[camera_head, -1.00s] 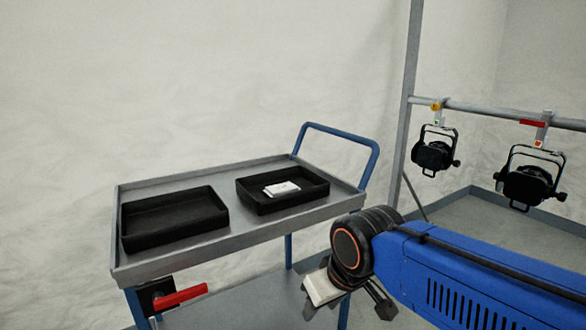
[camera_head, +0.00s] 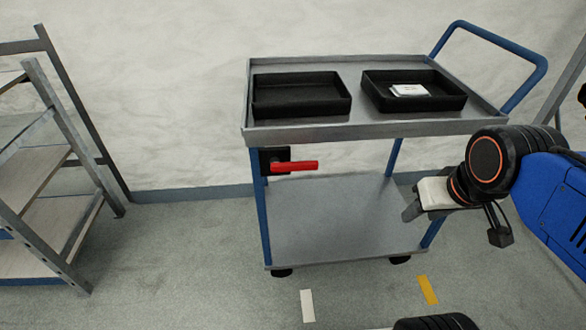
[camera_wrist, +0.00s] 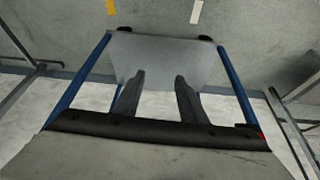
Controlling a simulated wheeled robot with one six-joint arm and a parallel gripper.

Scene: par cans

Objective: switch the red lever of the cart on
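The red lever (camera_head: 296,166) sits on a black plate (camera_head: 270,160) at the upper left front of the cart (camera_head: 340,131), just under its top tray. The lever lies horizontal and points right. My gripper (camera_head: 412,210) is in front of the right part of the cart, lower than the lever and well to its right, apart from it. In the wrist view my gripper (camera_wrist: 160,78) shows two spread fingers with nothing between them. A small red patch of the lever (camera_wrist: 261,135) shows at the right in the wrist view, mostly hidden.
Two black bins (camera_head: 302,108) (camera_head: 450,98) stand on the cart top; the right one holds white items (camera_head: 409,90). The cart's lower shelf (camera_head: 335,225) is empty. A metal shelf rack (camera_head: 60,200) stands at left. The floor between rack and cart is clear.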

